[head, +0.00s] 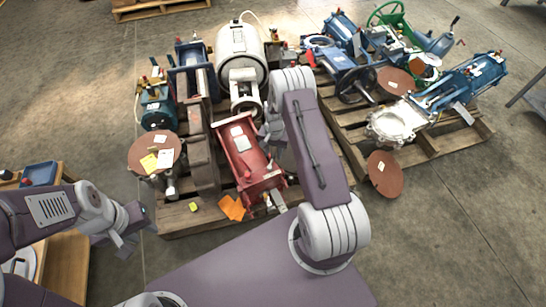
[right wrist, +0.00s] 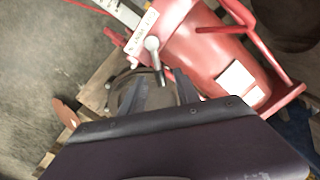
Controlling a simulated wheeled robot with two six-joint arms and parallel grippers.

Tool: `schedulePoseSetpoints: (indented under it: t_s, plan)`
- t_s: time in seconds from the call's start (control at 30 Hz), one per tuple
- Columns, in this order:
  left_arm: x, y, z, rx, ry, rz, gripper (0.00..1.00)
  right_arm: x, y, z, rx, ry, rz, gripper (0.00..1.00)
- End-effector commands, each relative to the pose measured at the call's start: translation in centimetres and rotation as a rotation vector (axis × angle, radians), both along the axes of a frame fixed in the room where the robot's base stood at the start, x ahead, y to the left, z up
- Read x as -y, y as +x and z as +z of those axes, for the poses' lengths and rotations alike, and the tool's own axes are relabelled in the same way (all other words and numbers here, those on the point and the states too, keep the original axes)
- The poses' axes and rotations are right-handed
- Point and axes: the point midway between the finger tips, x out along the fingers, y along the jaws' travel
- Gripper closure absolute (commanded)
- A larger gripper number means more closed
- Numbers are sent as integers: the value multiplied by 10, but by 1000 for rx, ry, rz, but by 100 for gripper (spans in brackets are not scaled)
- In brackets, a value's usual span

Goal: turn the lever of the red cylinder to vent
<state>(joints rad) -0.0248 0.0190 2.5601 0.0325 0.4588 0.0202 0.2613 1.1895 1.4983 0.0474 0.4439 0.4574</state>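The red cylinder (head: 245,158) lies on the front of the left pallet in the head view, with a white paper on its side. In the right wrist view the red cylinder (right wrist: 205,52) fills the upper right. A small grey lever (right wrist: 153,48) with a rounded head stands beside it, near a white lettered tag (right wrist: 144,24). My right gripper (right wrist: 162,84) is open, its two dark fingers on either side of the lever's lower end; contact cannot be told. In the head view my right arm partly hides this gripper. My left gripper (head: 132,228) hangs empty and apart, left of the pallet, its fingers apart.
Blue, white and brown machine parts crowd the left pallet (head: 200,222) around the cylinder. A round brown disc (head: 153,150) stands left, and orange rags (head: 232,208) lie in front. A second loaded pallet (head: 455,140) is at the right. Bare floor shows at the lower right.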

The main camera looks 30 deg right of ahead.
Motion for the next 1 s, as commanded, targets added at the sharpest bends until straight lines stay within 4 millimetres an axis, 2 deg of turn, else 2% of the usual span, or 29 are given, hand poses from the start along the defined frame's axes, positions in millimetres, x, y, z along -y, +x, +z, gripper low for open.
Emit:
schedulePoseSetpoints:
  t_s: [0.03, 0.1, 0.37, 0.4, 0.5, 0.53, 1.0]
  plan:
    - [0, 0, -5, 0, 0, 0, 64, 0, 0, -9, 0, 0, 0, 62]
    - [0, 0, -6, 0, 0, 0, 64, 0, 1, -13, 1, 0, 0, 62]
    - [0, 0, -6, 0, 0, 0, 64, 0, 1, -14, 1, 0, 1, 62]
    - [0, 0, -6, 0, 0, 0, 64, 0, 1, -13, 1, 0, 1, 68]
    - [0, 0, -6, 0, 0, 0, 64, 0, 1, -13, 1, 0, 1, 95]
    - [0, 0, -6, 0, 0, 0, 64, 0, 1, -13, 1, 0, 1, 100]
    - [0, 0, -6, 0, 0, 0, 64, 0, 0, -13, 1, -1, 1, 100]
